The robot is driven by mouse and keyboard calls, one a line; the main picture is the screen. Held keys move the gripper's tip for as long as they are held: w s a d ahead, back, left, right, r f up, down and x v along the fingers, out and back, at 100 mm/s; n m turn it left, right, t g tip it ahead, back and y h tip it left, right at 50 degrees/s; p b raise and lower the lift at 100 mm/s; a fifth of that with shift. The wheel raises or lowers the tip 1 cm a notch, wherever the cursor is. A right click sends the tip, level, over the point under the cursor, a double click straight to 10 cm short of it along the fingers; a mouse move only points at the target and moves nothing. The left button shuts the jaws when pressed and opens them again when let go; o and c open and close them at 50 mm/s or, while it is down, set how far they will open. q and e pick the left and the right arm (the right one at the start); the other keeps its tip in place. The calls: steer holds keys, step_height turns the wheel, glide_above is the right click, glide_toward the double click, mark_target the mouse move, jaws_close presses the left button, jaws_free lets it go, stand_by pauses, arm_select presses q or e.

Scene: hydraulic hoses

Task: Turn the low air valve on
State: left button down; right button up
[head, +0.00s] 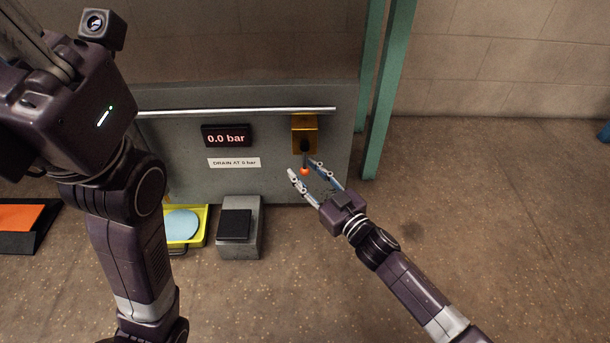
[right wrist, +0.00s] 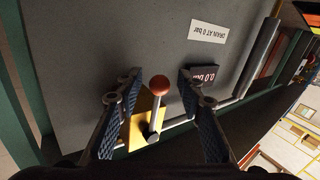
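The low air valve is a brass block (head: 304,132) on the right of the grey panel. In the right wrist view, the knob (right wrist: 159,85) and lever (right wrist: 155,122) show between the spread fingers (right wrist: 157,77), with gaps on both sides. The brass block (right wrist: 136,128) is partly hidden by a finger. My left arm stands at the left of the head view; its fingers do not show.
A display (head: 226,138) reads 0.0 bar above a label (head: 234,162) saying DRAIN AT 0 bar. A metal rail (head: 240,111) runs above them. A yellow tray (head: 203,237) and a grey pedal block (head: 238,246) stand on the floor. A green post (head: 384,110) is right of the panel.

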steer(key=shift+w+a, duration=0.1)
steer(key=shift+w, duration=0.05)
steer(key=shift+c, duration=0.2)
jaws_close()
stand_by(0.3)
